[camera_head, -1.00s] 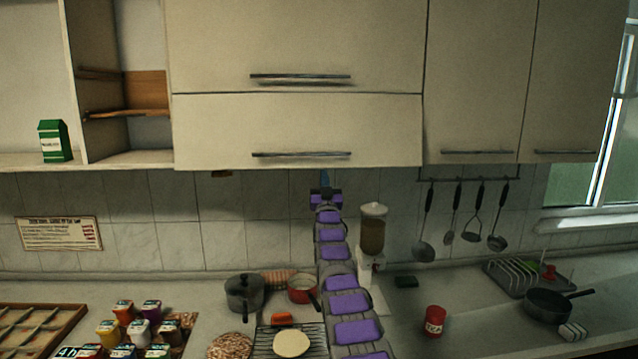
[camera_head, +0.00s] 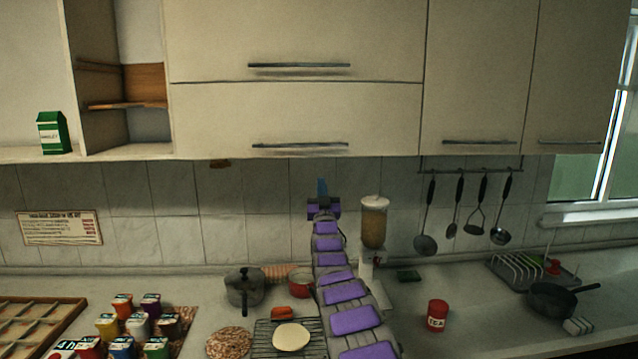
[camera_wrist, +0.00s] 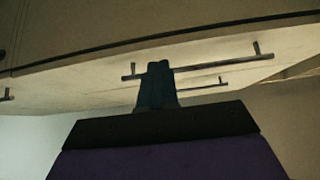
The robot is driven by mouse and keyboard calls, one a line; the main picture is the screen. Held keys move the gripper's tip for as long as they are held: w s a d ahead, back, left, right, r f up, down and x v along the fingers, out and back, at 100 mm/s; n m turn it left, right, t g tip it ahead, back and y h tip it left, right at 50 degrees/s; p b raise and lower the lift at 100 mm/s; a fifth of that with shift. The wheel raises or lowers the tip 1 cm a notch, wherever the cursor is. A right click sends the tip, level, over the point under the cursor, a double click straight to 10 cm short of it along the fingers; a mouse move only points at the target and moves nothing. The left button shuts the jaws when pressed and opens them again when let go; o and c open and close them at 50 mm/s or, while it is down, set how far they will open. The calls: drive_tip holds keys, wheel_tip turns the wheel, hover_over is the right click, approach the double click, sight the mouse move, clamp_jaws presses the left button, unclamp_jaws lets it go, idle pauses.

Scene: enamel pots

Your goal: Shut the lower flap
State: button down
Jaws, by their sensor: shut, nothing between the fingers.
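The lower flap (camera_head: 220,120) is a wide pale cabinet door below a taller one. It hangs down and looks about level with its neighbours; any small gap cannot be told. Its dark bar handle (camera_head: 300,144) runs along its lower part. My gripper (camera_head: 322,187) is shut and empty, pointing up just below the flap's bottom edge in the head view. In the wrist view my gripper (camera_wrist: 159,68) points up, overlapping the middle of the nearer bar handle (camera_wrist: 215,65). Whether it touches anything cannot be told.
The upper door (camera_head: 220,40) has its own handle. Utensils (camera_head: 465,210) hang to the right. A dispenser (camera_head: 374,222) stands just right of my arm. Pots (camera_head: 244,288) and jars (camera_head: 122,306) stand on the counter. An open shelf (camera_head: 130,105) is at left.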

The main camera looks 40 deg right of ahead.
drive_tip(key=shift+w+v, duration=0.2)
drive_tip(key=shift+v, duration=1.85)
